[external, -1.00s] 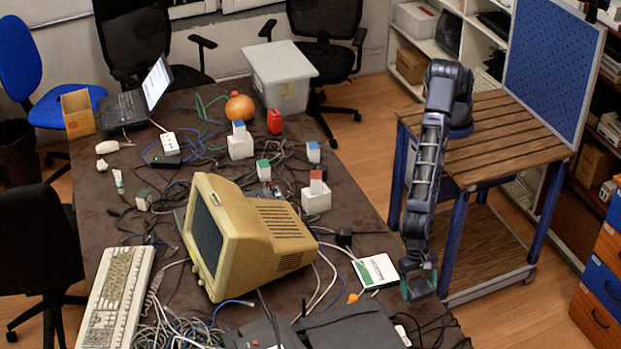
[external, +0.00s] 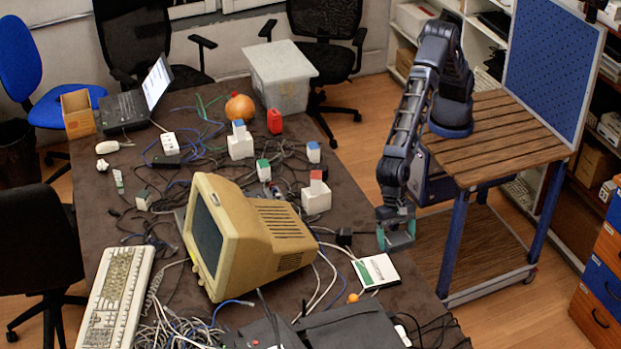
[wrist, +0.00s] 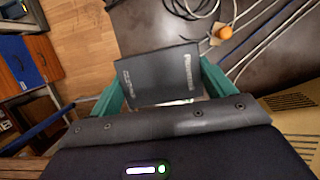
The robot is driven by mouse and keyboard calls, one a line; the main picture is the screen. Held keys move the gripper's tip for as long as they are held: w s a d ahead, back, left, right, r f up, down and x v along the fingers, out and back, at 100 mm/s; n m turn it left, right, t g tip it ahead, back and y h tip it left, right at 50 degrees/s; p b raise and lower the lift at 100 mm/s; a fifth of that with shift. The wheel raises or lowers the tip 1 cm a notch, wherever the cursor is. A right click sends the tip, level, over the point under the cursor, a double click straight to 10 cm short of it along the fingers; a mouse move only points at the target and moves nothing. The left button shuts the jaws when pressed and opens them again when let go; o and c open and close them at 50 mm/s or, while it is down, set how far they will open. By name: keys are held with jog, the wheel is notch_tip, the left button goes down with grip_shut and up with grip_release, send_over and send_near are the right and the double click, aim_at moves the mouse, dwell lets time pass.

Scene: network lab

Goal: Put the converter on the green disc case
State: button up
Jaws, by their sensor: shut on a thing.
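My gripper (external: 396,236) is shut on a dark flat box with pale lettering, which I take to be the converter (wrist: 160,76). It shows between the green fingers in the wrist view. In the external view it is small and hard to make out. The green disc case (external: 376,271), white with a green band, lies flat near the table's right edge. My gripper is up and slightly right of the case in the picture, apart from it. The case is not clearly visible in the wrist view.
A beige monitor (external: 245,235) stands left of the case, with loose cables around it. A small orange ball (external: 352,298) lies just by the case and also shows in the wrist view (wrist: 225,32). A dark device (external: 350,328) is at the front. A slatted wooden cart (external: 500,140) stands right.

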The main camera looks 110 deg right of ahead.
send_over(377, 273)
jog(key=d, duration=0.1)
notch_tip(377, 273, down, 20)
jog(key=shift+r, duration=0.25)
dwell(0.4)
jog(key=shift+f, duration=0.15)
jog(key=o, duration=1.1)
jog(key=v, duration=1.2)
